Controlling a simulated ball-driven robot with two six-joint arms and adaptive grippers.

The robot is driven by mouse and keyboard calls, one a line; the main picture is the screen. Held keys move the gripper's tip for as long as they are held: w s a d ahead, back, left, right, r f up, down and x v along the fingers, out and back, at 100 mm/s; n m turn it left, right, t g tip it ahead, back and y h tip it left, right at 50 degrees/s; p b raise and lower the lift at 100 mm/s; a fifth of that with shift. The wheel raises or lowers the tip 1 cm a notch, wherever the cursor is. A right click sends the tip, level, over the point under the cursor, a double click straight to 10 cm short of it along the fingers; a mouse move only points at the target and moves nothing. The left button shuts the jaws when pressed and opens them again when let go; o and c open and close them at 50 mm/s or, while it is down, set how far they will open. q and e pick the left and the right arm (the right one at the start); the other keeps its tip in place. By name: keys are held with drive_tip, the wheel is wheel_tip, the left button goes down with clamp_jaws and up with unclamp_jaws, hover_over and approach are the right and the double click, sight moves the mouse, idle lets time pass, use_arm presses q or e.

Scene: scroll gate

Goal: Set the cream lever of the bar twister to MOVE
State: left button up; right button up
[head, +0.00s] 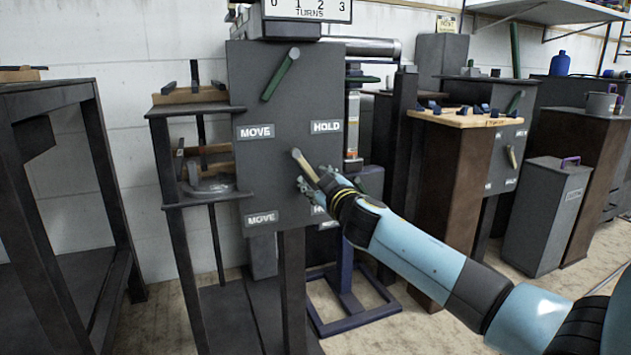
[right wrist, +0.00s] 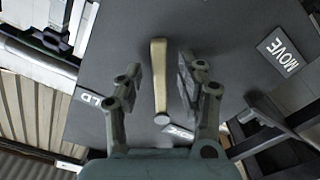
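The bar twister is a grey upright panel (head: 240,75) with MOVE labels on its left and HOLD labels on its right. Its cream lever (head: 303,164) is on the middle of the panel and slants from upper left to lower right. Its lower part is hidden by my right gripper (head: 314,184). In the right wrist view the cream lever (right wrist: 159,78) stands between the two spread fingers of the right gripper (right wrist: 160,72), with a gap on each side. The right gripper is open. My left gripper is not in view.
A green lever (head: 280,75) is higher on the same panel, below a TURNS scale (head: 308,9). A dark shelf frame (head: 182,108) adjoins on the left. A brown cabinet with a wooden top (head: 462,118) stands to the right. Bare floor (head: 158,325) shows at lower left.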

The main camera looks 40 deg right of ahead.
drive_tip(key=shift+w, duration=0.35)
clamp_jaws()
